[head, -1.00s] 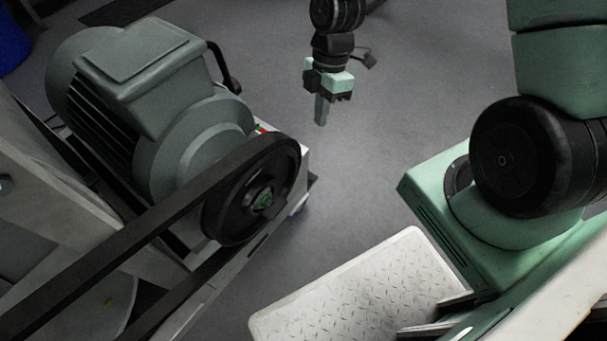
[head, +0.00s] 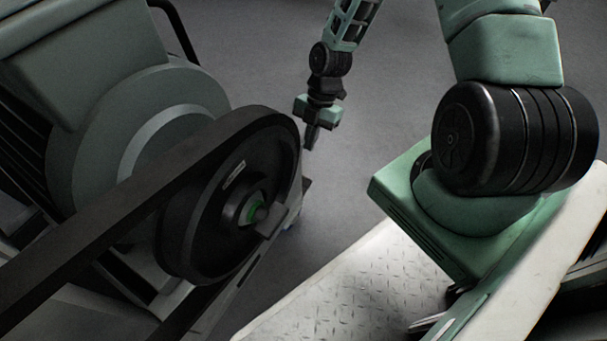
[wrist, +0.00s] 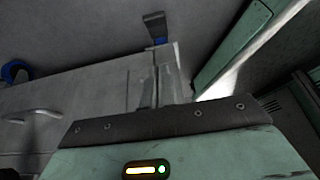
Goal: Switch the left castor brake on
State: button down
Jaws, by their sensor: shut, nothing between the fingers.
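My gripper (head: 311,140) is shut and empty, pointing down just beyond the cart's far right end in the head view. In the wrist view its fingers (wrist: 157,84) are together. Straight beyond them is a castor with a dark grey brake pedal (wrist: 154,25) and a bit of blue wheel (wrist: 160,41). A gap seems to remain between fingertips and pedal; its size is unclear. In the head view only a dark edge of this pedal (head: 306,187) and a little blue (head: 293,222) show past the pulley. I cannot tell whether the brake is on.
The motor (head: 120,130) with its belt and black pulley (head: 228,200) fills the left of the head view. Another blue castor (wrist: 15,70) shows at the left in the wrist view. Grey floor (head: 365,165) right of the gripper is clear.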

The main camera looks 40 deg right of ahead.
jog(key=shift+f, duration=0.1)
jog(key=b, duration=0.7)
send_over(304, 183)
jog(key=f, duration=0.9)
jog(key=shift+s+a+f, duration=0.15)
jog(key=shift+a+f, duration=0.2)
jog(key=shift+d+f+b, duration=0.25)
jog(key=shift+f+b, duration=0.1)
jog(key=shift+f, duration=0.15)
jog(key=shift+d+f+b, duration=0.2)
jog(key=shift+f+b, duration=0.15)
jog(key=shift+f, duration=0.1)
jog(key=shift+w+d+f+b, duration=0.3)
jog(key=shift+f+b, duration=0.15)
jog(key=shift+f, duration=0.1)
jog(key=shift+w+d+f+g+y+p, duration=0.15)
jog(key=shift+d+f+g+y+p, duration=0.25)
jog(key=shift+y, duration=0.4)
jog(key=shift+w+d+f+g+y+p, duration=0.15)
jog(key=shift+d+f+y, duration=0.1)
jog(key=shift+f+y, duration=0.3)
jog(key=shift+w+d+f+g+y+p, duration=0.1)
jog(key=shift+d+f+y, duration=0.15)
jog(key=shift+f, duration=0.45)
jog(key=shift+w+d+f+g+y+p, duration=0.1)
jog(key=shift+d+f+g+y, duration=0.1)
jog(key=shift+f+y, duration=0.35)
jog(key=shift+d+f, duration=0.1)
jog(key=shift+f, duration=0.2)
